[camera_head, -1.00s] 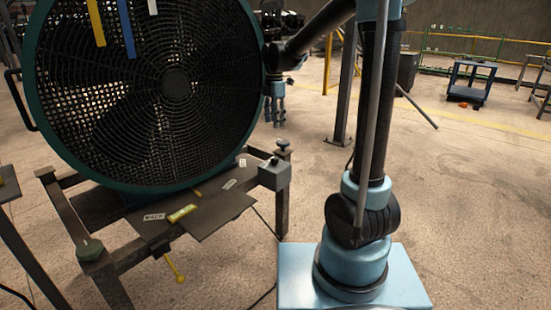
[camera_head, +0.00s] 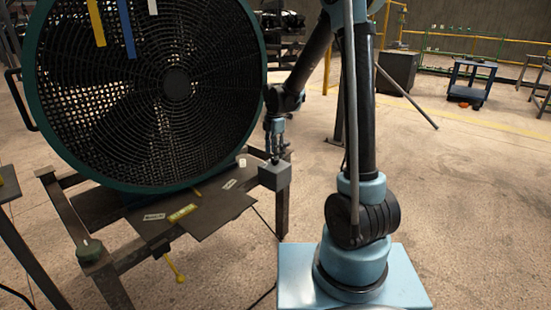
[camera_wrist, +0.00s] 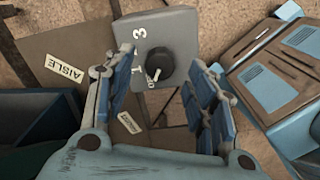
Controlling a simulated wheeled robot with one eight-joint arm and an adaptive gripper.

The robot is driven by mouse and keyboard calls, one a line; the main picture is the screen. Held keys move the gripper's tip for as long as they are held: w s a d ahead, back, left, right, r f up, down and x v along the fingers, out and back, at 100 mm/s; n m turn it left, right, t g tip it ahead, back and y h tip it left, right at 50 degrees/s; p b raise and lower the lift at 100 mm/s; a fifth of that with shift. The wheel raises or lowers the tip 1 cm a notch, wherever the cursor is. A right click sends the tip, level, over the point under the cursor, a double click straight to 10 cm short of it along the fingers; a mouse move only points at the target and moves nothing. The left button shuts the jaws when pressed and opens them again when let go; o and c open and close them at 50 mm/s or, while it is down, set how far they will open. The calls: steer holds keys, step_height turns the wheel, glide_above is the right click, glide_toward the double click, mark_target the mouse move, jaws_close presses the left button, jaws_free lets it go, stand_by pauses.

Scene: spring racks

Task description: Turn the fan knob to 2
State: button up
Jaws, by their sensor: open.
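The fan (camera_head: 176,84) is a large drum fan with a dark green rim on the left in the head view. A grey control box (camera_head: 274,178) sits at the right corner of its stand; it also shows in the wrist view (camera_wrist: 180,28). On the box is a round black knob (camera_wrist: 160,64) with a pale mark at its lower left. My gripper (camera_head: 274,142) points down just above the box. In the wrist view my gripper's fingers (camera_wrist: 160,68) are spread on both sides of the knob, apparently empty.
The metal stand (camera_head: 232,200) carries labels, including an "AISLE" tag (camera_wrist: 65,69) left of the box. A yellow-handled lever (camera_head: 176,268) hangs below. A blue cart (camera_head: 470,84) stands far right. The floor (camera_head: 460,190) to the right is clear.

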steer(key=shift+f, duration=1.5)
steer(key=shift+c, duration=0.5)
steer(key=c, duration=1)
steer(key=shift+d, duration=0.1)
